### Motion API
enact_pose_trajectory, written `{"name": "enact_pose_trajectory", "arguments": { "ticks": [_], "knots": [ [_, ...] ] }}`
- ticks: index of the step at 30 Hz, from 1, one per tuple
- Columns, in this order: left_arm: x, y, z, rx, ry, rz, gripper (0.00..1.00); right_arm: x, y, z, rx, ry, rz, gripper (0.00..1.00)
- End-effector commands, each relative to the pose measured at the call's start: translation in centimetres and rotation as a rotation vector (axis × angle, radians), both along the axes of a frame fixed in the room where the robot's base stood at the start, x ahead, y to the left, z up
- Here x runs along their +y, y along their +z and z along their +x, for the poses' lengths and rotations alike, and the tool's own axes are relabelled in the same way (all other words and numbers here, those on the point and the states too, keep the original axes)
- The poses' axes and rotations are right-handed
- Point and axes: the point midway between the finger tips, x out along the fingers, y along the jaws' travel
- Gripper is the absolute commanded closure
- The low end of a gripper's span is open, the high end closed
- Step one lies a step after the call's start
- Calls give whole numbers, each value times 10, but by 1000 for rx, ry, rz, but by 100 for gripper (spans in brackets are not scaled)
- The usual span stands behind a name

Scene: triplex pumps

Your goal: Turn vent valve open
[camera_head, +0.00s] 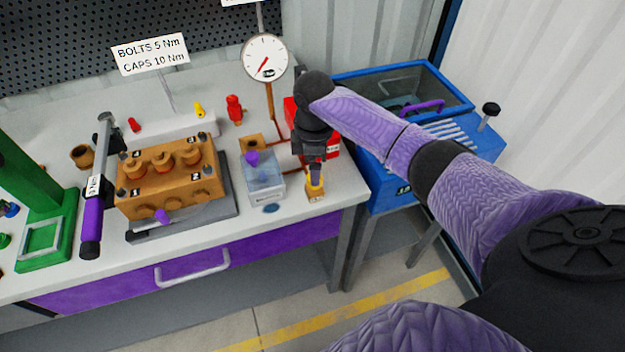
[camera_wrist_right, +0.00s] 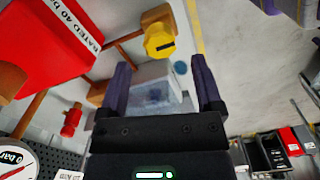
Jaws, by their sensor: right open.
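A yellow valve knob with a dark mark on its face sits on a brass-coloured body at the bench's front right edge; it shows in the head view (camera_head: 315,183) and in the wrist view (camera_wrist_right: 159,40). I take it for the vent valve. My right gripper (camera_head: 316,168) points down just above it. In the wrist view my right gripper (camera_wrist_right: 160,75) has its two purple fingers spread apart with nothing held. The knob lies beyond the fingertips, roughly centred between them, and looks apart from them. My left gripper is in neither view.
A clear box (camera_head: 264,182) stands left of the valve. A red box (camera_head: 331,146) is behind my wrist, and a gauge (camera_head: 265,57) stands behind. The pump block (camera_head: 168,180) is farther left. A blue cabinet (camera_head: 445,140) is to the right.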

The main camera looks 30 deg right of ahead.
Motion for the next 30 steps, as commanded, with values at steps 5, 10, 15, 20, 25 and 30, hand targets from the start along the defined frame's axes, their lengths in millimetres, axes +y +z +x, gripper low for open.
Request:
{"name": "enact_pose_trajectory", "arguments": {
  "ticks": [5, 10, 15, 20, 25, 30],
  "knots": [
    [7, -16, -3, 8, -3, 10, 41, 0, -40, -1, 4, 0, -1, 16],
    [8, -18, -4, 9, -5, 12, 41, 0, -49, 0, 0, 0, -1, 16],
    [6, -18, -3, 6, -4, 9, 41, 0, -48, 0, 0, 0, -1, 16],
    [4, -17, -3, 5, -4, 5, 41, 0, -48, 0, 0, 0, -1, 44],
    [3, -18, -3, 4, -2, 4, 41, 0, -48, 0, 0, 0, -1, 80],
    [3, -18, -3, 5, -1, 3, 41, 0, -48, 0, 0, 0, 0, 100]
  ]
}}
